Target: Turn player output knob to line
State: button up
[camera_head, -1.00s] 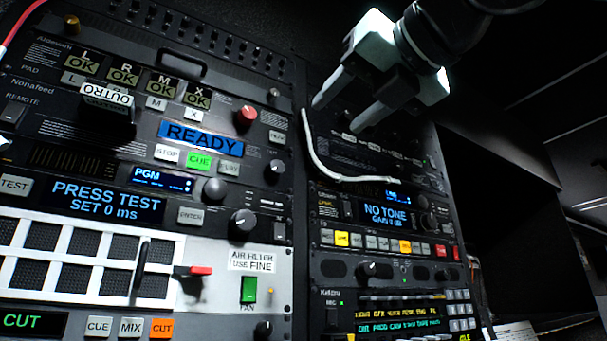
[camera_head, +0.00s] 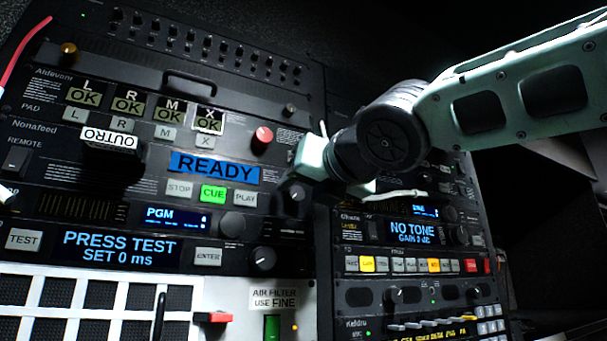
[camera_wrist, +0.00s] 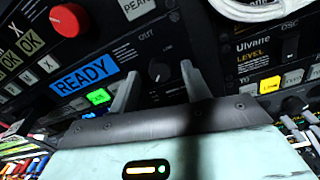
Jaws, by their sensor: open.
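The player output knob (camera_wrist: 159,72) is a small dark knob on the black panel marked OUT, right of the blue READY display (camera_wrist: 85,76) in the wrist view. A small label, apparently LINE, is printed beside it. Its pointer direction is too dark to read. My gripper (camera_wrist: 160,78) is open and empty, with one finger on each side of the knob in that view. I cannot tell whether the fingertips touch the panel. In the head view, my gripper (camera_head: 290,185) is at the player panel's right edge and largely hides the knob. The READY display (camera_head: 214,167) stays visible there.
A red knob (camera_head: 262,137) sits above the player keys. Grey knobs (camera_head: 232,224) and (camera_head: 262,259) lie below. A white cable (camera_head: 405,194) hangs before the right rack, near the NO TONE unit (camera_head: 413,232). A red-tipped lever (camera_head: 212,318) sticks out lower down.

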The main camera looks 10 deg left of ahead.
jog(key=shift+w+a, duration=0.15)
jog(key=shift+w, duration=0.1)
jog(key=c, duration=1)
